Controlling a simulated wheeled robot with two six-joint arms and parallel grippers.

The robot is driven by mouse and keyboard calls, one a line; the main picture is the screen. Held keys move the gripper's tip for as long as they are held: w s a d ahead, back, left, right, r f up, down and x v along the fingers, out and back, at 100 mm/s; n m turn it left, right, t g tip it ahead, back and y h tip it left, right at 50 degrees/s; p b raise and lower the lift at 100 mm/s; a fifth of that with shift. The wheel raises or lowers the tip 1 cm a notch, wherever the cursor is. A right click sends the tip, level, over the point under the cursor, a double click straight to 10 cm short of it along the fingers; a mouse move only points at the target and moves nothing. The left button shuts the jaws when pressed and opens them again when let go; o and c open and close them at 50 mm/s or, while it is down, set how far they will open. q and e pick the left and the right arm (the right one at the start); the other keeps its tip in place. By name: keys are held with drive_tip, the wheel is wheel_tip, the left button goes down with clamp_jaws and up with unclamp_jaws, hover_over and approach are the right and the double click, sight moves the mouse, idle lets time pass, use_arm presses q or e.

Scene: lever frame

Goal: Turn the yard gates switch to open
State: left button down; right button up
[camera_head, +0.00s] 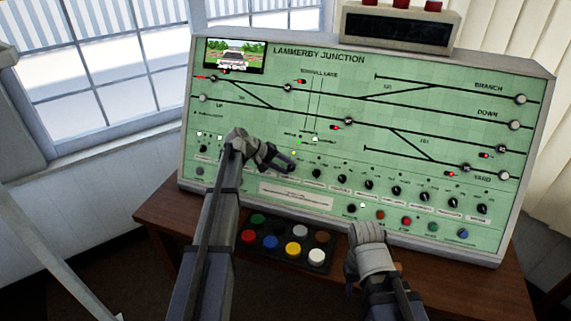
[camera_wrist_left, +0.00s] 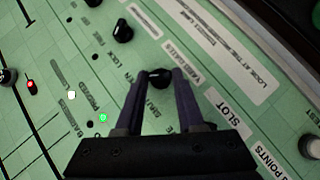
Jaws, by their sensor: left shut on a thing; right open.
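The yard gates switch (camera_wrist_left: 160,76) is a small black rotary knob on the green panel, beside a white label reading YARD GATES (camera_wrist_left: 182,63). My left gripper (camera_wrist_left: 158,80) has its two dark fingers on either side of this knob and is shut on it. In the head view my left gripper (camera_head: 289,166) reaches the panel's middle left, and its fingers hide the knob there. Which way the knob points is not clear. Small position words beside it are partly hidden by the fingers. My right gripper (camera_head: 368,245) is open and empty in front of the panel's lower edge.
The Lammerby Junction panel (camera_head: 330,125) leans back on a brown desk (camera_head: 158,212). A row of similar black knobs (camera_head: 369,184) runs right of my left gripper. A black box of coloured buttons (camera_head: 270,241) lies between my arms. A dark display box (camera_head: 400,28) stands on top.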

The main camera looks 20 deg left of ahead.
idle(0.5)
use_arm(q)
drive_tip(key=c, duration=0.5)
unclamp_jaws()
drive_tip(key=p+v, duration=0.5)
drive_tip(key=v, duration=0.2)
drive_tip(key=shift+s+a+r, duration=0.15)
drive_tip(key=shift+s+r, duration=0.05)
drive_tip(key=shift+r, duration=0.1)
